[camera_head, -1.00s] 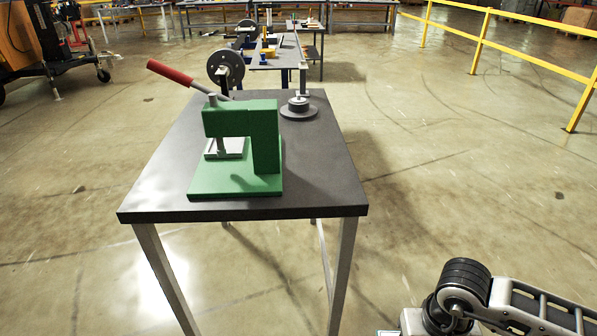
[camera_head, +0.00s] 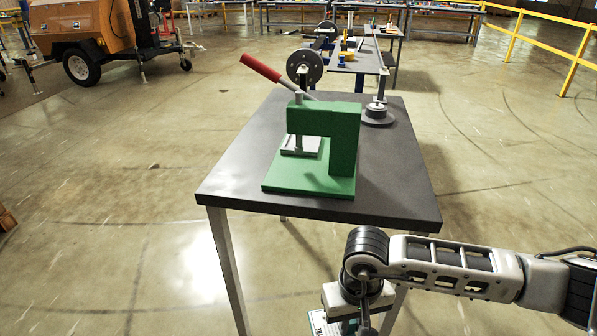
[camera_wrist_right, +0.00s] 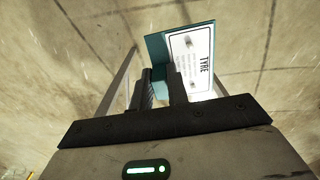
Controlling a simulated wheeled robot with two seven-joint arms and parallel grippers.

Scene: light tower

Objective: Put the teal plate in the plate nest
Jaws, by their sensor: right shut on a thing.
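The teal plate (camera_wrist_right: 157,48) carries a white label printed "TYRE" and shows beyond my right fingers in the right wrist view. My right gripper (camera_wrist_right: 162,84) is shut on it. In the head view only a small part of the plate (camera_head: 319,322) shows at the bottom edge, low in front of the table. A green press (camera_head: 325,150) stands on the dark table with its red-tipped lever raised to the left. A light metal seat (camera_head: 301,146) under its ram looks like the plate nest; it appears empty. My left gripper is not in view.
The dark table (camera_head: 390,200) has bare top to the right of the press. A round grey stepped piece (camera_head: 376,115) sits at its back right. Open floor lies to the left.

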